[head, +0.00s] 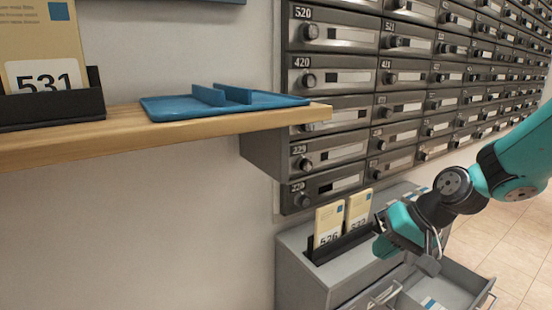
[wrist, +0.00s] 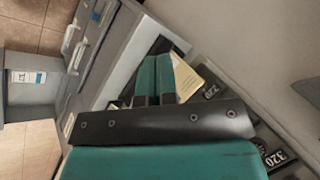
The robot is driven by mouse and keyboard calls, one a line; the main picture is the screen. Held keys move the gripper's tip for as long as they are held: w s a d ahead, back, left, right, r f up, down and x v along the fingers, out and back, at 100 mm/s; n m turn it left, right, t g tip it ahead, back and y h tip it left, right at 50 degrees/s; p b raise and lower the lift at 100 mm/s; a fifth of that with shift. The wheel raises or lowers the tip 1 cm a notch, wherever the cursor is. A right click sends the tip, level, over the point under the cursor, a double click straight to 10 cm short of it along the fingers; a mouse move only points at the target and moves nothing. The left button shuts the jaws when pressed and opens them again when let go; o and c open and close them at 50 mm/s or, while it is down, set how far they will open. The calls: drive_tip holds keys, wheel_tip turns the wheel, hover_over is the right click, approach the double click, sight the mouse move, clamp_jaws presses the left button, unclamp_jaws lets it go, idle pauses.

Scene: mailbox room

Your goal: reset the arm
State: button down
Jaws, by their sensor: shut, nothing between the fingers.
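My gripper (head: 383,247) is at the right in the head view, low over the grey cabinet (head: 297,262), beside the card holder. Its two teal fingers are together with nothing between them, as the wrist view also shows (wrist: 156,62). My arm reaches in from the right edge, bent downward at the wrist.
A black holder (head: 322,254) on the cabinet carries cards 526 (head: 328,222) and 332 (head: 359,208). An open drawer (head: 455,283) juts out below my gripper. Mailboxes (head: 335,77) line the wall. A wooden shelf (head: 60,148) bears a blue tray (head: 175,106).

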drive_tip(key=s+a+r+n+g+h, duration=0.1)
drive_tip(key=s+a+r+n, duration=0.15)
drive_tip(key=s, duration=0.55)
drive_tip(key=s+a+r+n+g, duration=0.1)
drive_tip(key=s+a+r+n, duration=0.2)
drive_tip(key=s, duration=0.5)
drive_tip(key=s+a+r+n+g+h, duration=0.1)
drive_tip(key=s+r+n, duration=0.25)
drive_tip(key=s, duration=0.45)
wheel_tip(320, 180, up, 36)
drive_tip(key=m+p, duration=0.1)
drive_tip(key=p, duration=3.4)
drive_tip(key=shift+w+f, duration=0.25)
drive_tip(key=shift+w, duration=0.1)
